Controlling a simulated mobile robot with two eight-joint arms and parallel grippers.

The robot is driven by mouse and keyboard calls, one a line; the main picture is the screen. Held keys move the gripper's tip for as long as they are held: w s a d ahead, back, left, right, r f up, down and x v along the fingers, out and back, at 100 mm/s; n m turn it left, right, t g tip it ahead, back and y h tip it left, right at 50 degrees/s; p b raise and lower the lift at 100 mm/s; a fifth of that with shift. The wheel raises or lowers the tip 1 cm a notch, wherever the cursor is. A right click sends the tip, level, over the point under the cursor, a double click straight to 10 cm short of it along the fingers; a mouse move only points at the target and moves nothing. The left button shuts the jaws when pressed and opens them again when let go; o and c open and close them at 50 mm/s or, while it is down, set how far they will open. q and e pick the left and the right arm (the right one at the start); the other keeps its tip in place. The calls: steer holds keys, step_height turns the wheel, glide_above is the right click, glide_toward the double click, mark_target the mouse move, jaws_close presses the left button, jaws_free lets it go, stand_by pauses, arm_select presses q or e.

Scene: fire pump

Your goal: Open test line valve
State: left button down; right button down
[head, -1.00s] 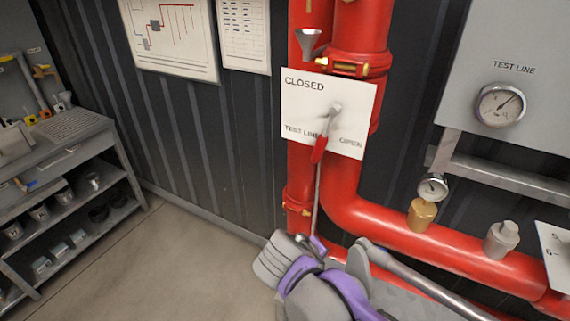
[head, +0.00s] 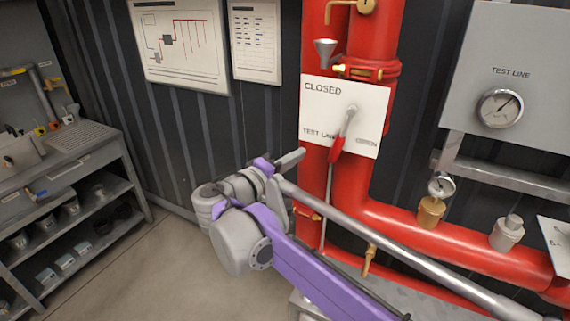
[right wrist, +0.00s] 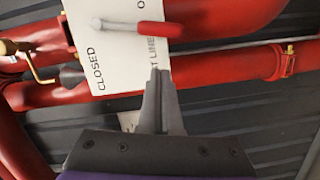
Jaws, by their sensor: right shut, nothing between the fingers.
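The test line valve lever (head: 346,124) has a metal shaft and a red handle (head: 336,151). It hangs down and slightly left from its pivot on a white plate (head: 318,108) marked CLOSED, TEST LINE and OPEN. My right gripper (head: 302,154) is beside the plate's lower left edge, its fingers pointing toward it. In the right wrist view, my right gripper (right wrist: 160,72) is shut and empty, with its tips by the TEST LINE lettering. The red handle (right wrist: 155,29) shows apart from the tips. My left gripper is not in view.
Red pipes (head: 440,235) run behind and below the plate. A grey panel with a test line gauge (head: 501,108) is at right, above a small gauge (head: 441,187). A shelf unit (head: 75,175) stands at left. Floor between is clear.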

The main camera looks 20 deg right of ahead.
mark_target(335, 153)
steer(key=d+f, duration=0.1)
steer(key=d, duration=0.5)
steer(key=shift+w+d, duration=0.3)
steer(key=shift+d, duration=0.05)
steer(key=shift+s+d+f+n, duration=0.3)
steer(key=shift+s+d+n, duration=0.35)
steer(key=shift+s+n, duration=0.15)
steer(key=shift+s+d+f+p, duration=0.1)
steer(key=shift+s+d+p, duration=0.15)
steer(key=shift+s+p, duration=0.05)
steer(key=shift+w+a, duration=0.1)
